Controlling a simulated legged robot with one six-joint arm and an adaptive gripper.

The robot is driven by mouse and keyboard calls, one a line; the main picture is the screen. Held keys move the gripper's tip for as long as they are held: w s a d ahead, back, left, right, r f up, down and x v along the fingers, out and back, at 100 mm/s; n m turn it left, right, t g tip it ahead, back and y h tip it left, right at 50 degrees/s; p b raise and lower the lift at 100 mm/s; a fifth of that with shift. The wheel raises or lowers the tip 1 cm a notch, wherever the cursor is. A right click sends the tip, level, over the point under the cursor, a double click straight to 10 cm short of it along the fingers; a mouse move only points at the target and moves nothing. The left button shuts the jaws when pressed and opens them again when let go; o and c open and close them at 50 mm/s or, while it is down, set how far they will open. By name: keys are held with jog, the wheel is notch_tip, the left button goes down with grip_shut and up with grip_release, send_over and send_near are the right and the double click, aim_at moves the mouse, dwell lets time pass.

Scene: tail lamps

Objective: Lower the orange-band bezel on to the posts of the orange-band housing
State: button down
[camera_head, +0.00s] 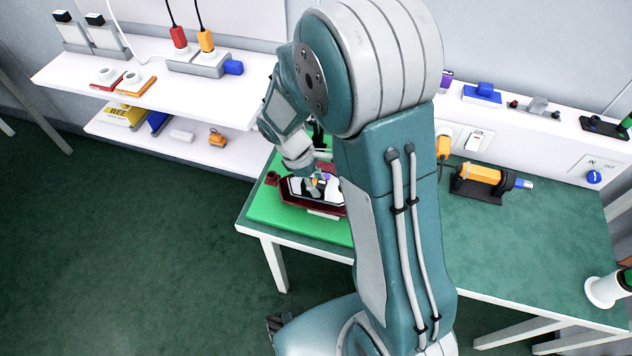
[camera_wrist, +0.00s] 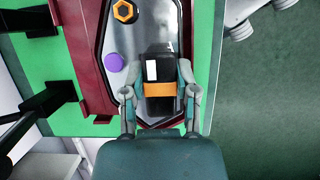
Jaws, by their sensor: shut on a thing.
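My gripper (camera_wrist: 158,76) is shut with one finger on each side of a black block carrying an orange band and a white label. I take this block as the grip of the orange-band bezel (camera_wrist: 161,90). A shiny dark-edged plate lies around and under it; I cannot tell whether they are joined. A dark red housing (camera_wrist: 92,62) borders the plate on the left. An orange hexagonal piece (camera_wrist: 124,11) and a purple round piece (camera_wrist: 113,62) show beside the block. In the head view the housing (camera_head: 291,198) is partly hidden by my arm. The height gap and posts cannot be judged.
The housing lies on a green mat (camera_head: 272,213) at the table's left end. Black fixtures (camera_wrist: 42,108) stand left of it in the wrist view. An orange tool (camera_head: 480,174) sits on the table (camera_head: 510,240) at right. Shelves (camera_head: 175,75) stand at back left.

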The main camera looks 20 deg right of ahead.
jog(key=shift+f, duration=0.3)
jog(key=shift+f, duration=0.4)
jog(key=shift+f, duration=0.35)
jog(key=shift+f, duration=0.35)
jog(key=shift+f, duration=0.1)
jog(key=shift+c, duration=1.5)
grip_release()
